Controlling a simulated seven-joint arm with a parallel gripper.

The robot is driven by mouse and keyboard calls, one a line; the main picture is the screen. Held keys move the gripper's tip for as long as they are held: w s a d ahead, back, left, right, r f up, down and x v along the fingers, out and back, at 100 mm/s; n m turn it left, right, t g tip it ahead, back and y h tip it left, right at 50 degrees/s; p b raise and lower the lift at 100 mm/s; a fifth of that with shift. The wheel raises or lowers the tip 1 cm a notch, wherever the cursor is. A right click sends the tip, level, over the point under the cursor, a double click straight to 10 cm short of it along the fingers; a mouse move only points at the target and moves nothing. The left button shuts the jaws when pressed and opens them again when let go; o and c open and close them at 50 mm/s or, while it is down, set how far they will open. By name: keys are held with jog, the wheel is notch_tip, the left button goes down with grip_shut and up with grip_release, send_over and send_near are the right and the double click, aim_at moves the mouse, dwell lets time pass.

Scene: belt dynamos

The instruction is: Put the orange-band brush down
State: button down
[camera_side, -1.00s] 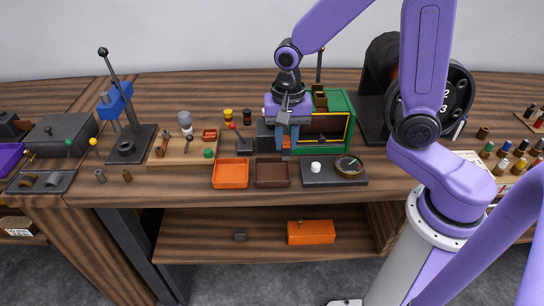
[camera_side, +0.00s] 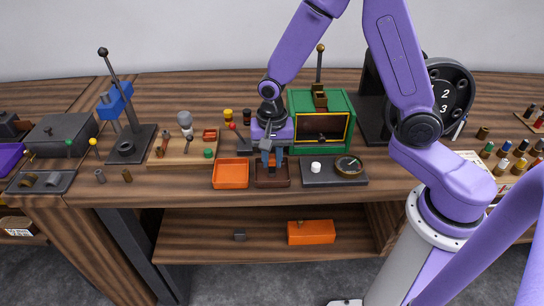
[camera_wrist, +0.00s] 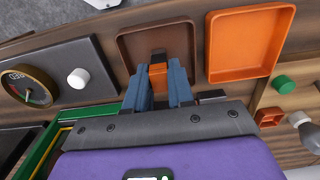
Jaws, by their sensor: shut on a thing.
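My gripper (camera_side: 269,158) is low over the brown tray (camera_side: 273,186) on the bench's front part. In the wrist view its two blue-grey fingers (camera_wrist: 160,84) are closed on the orange-band brush (camera_wrist: 158,76). The brush is a small dark block with an orange band, and its dark end points into the brown tray (camera_wrist: 124,48). I cannot tell whether the brush touches the tray floor. In the side view the fingers mostly hide the brush.
An orange tray (camera_side: 231,175) stands close on the left of the brown one. On the right is a dark plate (camera_side: 322,178) with a white knob (camera_side: 316,167) and a round gauge (camera_side: 348,165). The green box (camera_side: 341,102) stands behind. A wooden tool board (camera_side: 180,158) lies left.

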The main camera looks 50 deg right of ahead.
aim_at(272, 157)
jog(key=shift+f, duration=0.15)
jog(key=c, duration=1)
grip_release()
notch_tip(272, 157, up, 12)
jog(key=s+d+n, duration=0.1)
jog(key=s+n, duration=0.6)
jog(key=s+d+n, duration=0.1)
jog(key=s+n, duration=0.6)
jog(key=s, duration=0.1)
jog(key=s+d+r+n, duration=0.1)
jog(key=s+d+n, duration=0.1)
jog(key=s+n, duration=0.5)
jog(key=shift+s+n, duration=0.3)
jog(key=shift+s, duration=0.25)
